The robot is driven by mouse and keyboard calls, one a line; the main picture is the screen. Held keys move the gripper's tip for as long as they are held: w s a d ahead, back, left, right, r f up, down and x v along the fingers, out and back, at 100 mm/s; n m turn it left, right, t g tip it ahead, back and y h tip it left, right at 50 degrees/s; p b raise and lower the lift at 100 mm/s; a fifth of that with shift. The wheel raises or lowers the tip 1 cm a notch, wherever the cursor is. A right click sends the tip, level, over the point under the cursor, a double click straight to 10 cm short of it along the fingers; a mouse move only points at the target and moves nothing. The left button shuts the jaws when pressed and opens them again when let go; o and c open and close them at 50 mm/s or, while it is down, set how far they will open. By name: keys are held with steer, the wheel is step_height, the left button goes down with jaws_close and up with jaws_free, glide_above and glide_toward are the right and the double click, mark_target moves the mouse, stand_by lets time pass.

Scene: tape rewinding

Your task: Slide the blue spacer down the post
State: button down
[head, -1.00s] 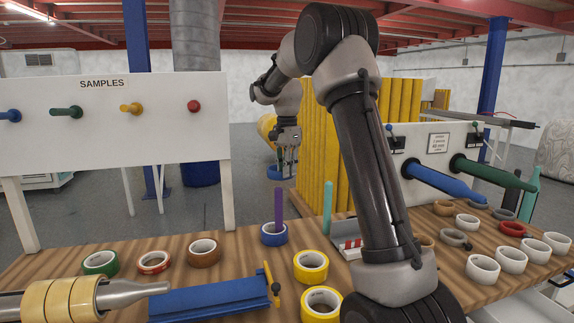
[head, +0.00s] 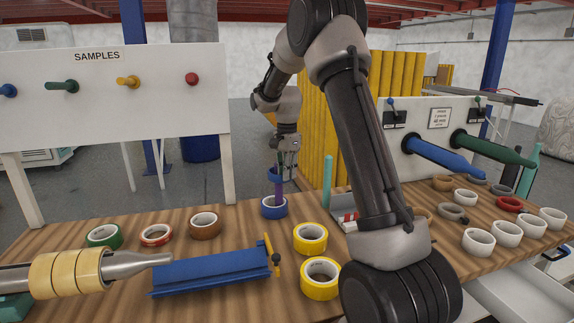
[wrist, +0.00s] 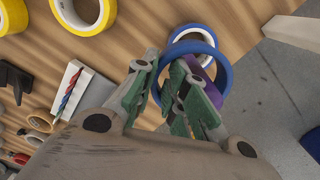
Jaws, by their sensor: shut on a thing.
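The blue spacer (head: 271,175) is a thin ring gripped at one edge by my gripper (head: 282,165), which is shut on it. The purple post (head: 279,190) stands upright on the wooden bench (head: 235,212). A blue tape roll (head: 274,208) sits around its base. In the wrist view, the fingertips (wrist: 165,72) pinch the spacer (wrist: 226,80), and the purple post (wrist: 206,63) shows inside the ring. The spacer appears to be around the upper post, above the roll (wrist: 178,37) and apart from it. The fingers partly hide the post top.
A teal post (head: 327,180) stands to the right, and two yellow rolls (head: 310,238) lie in front. A blue trough (head: 212,272) and several tape rolls, including a brown one (head: 204,225), lie to the left. The bench edge is close behind the post.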

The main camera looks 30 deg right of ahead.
steer(key=shift+f, duration=0.45)
steer(key=c, duration=1.4)
jaws_free()
steer(key=shift+o, duration=0.2)
step_height(320, 180, up, 12)
